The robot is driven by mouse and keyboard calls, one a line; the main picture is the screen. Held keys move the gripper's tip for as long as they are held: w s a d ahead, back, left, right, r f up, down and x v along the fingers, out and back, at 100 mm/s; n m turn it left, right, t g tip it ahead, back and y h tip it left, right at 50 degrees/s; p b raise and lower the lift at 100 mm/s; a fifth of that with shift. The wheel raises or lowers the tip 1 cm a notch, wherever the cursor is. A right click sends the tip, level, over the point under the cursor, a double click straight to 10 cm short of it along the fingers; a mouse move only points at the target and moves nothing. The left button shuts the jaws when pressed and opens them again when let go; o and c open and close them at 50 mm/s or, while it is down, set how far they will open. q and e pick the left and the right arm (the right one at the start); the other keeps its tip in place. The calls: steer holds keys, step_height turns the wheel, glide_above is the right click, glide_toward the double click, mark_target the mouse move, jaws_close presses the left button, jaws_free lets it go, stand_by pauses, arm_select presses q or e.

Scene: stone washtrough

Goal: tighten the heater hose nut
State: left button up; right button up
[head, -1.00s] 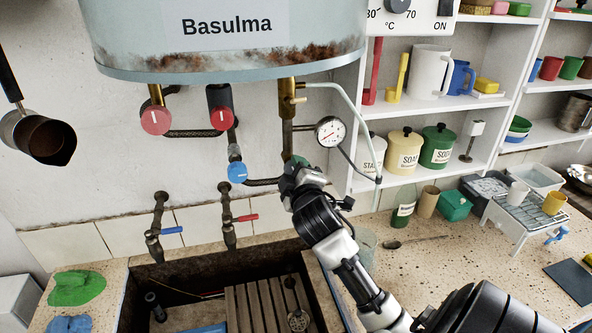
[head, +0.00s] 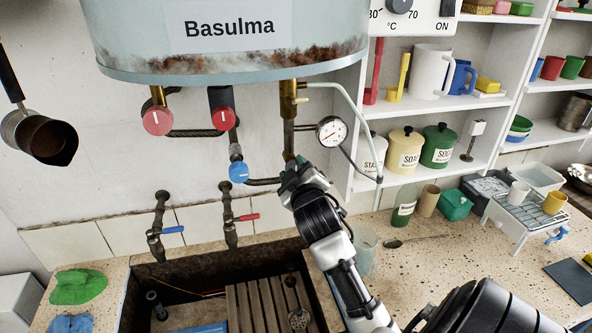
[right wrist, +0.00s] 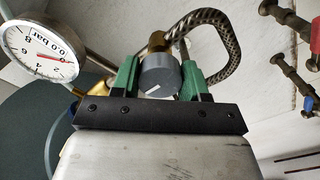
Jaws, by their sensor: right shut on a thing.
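The heater hose nut, a round grey piece with a white line on its face, shows in the right wrist view (right wrist: 158,78) between the green fingers of my right gripper (right wrist: 160,80). The gripper is shut on it. A brass fitting (right wrist: 157,43) sits just behind the nut, and a braided hose (right wrist: 232,45) loops away to the right. In the head view my right gripper (head: 296,167) is at the lower end of the pipe under the heater (head: 235,68), and the nut is hidden there. My left gripper is not in view.
A pressure gauge (head: 331,132) is close to the right gripper; its needle is near zero. A blue-knobbed valve (head: 238,172) and red knobs (head: 157,121) are to the left. The stone trough (head: 180,280) lies below. A glass (head: 364,250) stands near my right forearm.

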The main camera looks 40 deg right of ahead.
steer(key=shift+d+r, duration=0.1)
steer(key=shift+r, duration=0.35)
steer(key=o, duration=0.8)
steer(key=shift+w+f, duration=0.1)
steer(key=shift+w, duration=0.05)
steer(key=shift+o, duration=0.6)
steer(key=shift+w+f, duration=0.15)
steer(key=shift+f, duration=0.05)
steer(key=b+v, duration=0.3)
steer(key=v, duration=0.7)
steer(key=shift+s+b, duration=0.3)
steer(key=shift+s, duration=0.1)
